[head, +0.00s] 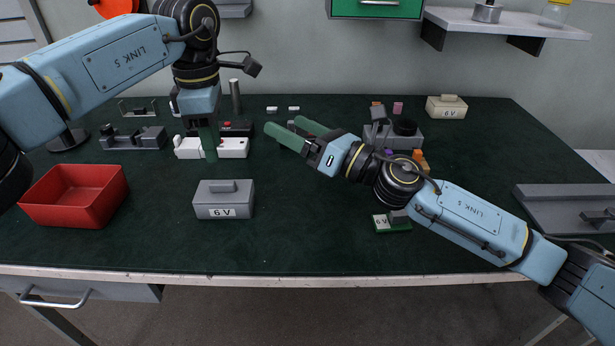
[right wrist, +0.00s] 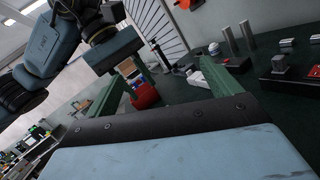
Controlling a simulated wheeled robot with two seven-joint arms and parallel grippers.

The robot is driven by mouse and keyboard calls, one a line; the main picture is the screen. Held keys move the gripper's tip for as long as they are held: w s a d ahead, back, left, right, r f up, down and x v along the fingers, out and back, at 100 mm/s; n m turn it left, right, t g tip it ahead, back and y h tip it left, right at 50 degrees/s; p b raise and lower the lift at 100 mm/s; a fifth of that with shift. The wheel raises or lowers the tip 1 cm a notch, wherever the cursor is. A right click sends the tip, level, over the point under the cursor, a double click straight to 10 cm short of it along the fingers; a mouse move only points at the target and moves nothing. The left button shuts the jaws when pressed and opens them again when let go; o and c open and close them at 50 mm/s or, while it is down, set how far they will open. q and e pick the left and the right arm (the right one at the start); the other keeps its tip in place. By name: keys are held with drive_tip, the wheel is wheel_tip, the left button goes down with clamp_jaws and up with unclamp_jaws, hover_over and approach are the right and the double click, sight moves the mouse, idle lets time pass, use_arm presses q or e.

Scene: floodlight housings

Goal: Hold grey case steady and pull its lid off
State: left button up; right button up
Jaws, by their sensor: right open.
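The grey case (head: 224,210) stands closed on the green bench top, left of centre near the front, with a "6 V" label on its front. Its grey lid (head: 212,186) is on and has a raised bar handle. My left gripper (head: 210,157) points down behind the case, in front of a white block; its fingers line up in the head view, so its opening does not show. My right gripper (head: 284,125) is open and empty, behind and to the right of the case, pointing left. Its two green fingers also show apart in the right wrist view (right wrist: 172,78).
A red bin (head: 73,222) stands left of the case. The white block (head: 187,149) lies behind it. A cream "6 V" case (head: 446,110) is at the back right, and a small green "6 V" item (head: 400,226) is under my right arm. Bench space right of the case is clear.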

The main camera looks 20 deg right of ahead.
drive_tip(key=a+n+g+y, duration=0.1)
drive_tip(key=n+g+y, duration=0.1)
drive_tip(key=n+g, duration=0.15)
drive_tip(key=n+g+h, duration=0.3)
drive_tip(key=n+g, duration=0.4)
drive_tip(key=g, duration=0.1)
approach(253, 196)
drive_tip(key=x, duration=1.1)
drive_tip(key=shift+s+a, duration=0.1)
drive_tip(key=shift+a, duration=0.2)
drive_tip(key=shift+c, duration=0.4)
drive_tip(key=shift+c, duration=1)
drive_tip(key=shift+c, duration=0.2)
drive_tip(key=c, duration=0.8)
